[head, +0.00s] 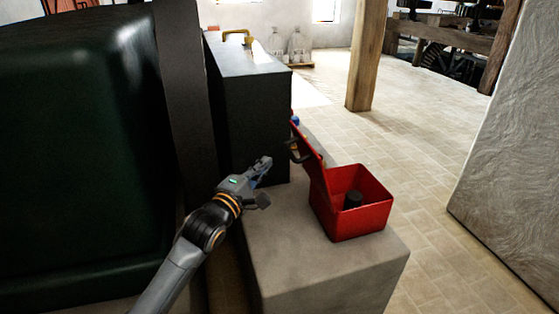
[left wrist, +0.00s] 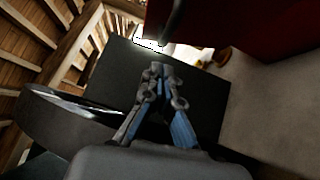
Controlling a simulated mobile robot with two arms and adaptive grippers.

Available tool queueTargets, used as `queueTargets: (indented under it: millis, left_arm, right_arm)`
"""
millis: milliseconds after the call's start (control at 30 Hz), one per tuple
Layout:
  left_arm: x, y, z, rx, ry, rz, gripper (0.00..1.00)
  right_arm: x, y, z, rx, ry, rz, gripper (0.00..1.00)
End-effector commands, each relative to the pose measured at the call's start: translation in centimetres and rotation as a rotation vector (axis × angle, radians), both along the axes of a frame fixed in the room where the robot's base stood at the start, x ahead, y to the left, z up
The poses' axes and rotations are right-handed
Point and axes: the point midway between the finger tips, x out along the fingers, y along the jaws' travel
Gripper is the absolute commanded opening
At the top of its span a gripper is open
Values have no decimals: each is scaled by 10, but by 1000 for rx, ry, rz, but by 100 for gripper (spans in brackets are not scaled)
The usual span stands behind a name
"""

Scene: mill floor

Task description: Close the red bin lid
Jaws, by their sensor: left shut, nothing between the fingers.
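The red bin (head: 358,218) stands on a grey block, with a dark cylindrical object (head: 352,200) inside. Its red lid (head: 311,158) is open, standing up and leaning back to the left, with a dark handle (head: 297,150) on its outer side. My left gripper (head: 266,168) is shut and empty, left of the lid and apart from it. In the left wrist view the gripper (left wrist: 160,72) has its fingertips together, and a red surface (left wrist: 245,30), likely the lid, fills the upper right. My right gripper is not in view.
The grey block (head: 330,275) has bare top in front of the bin. A dark cabinet (head: 250,110) stands behind my left gripper, and a large dark green casing (head: 75,150) fills the left. A wooden post (head: 365,55) and open tiled floor lie beyond.

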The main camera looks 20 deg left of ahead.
Motion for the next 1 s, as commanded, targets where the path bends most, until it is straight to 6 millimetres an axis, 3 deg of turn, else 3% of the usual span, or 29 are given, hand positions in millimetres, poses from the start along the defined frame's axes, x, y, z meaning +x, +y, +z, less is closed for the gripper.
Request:
queueTargets:
  millis: [33, 333, 767, 1000]
  left_arm:
    - [8, -4, 3, 0, -2, -2, 0]
    - [24, -32, 5, 0, 0, -1, 0]
    - [25, -34, 5, 1, 1, 0, 0]
    - [29, -33, 15, 32, 22, 0, 0]
  right_arm:
    - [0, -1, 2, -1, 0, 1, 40]
    - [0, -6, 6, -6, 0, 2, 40]
    - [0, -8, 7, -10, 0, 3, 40]
    - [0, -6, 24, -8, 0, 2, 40]
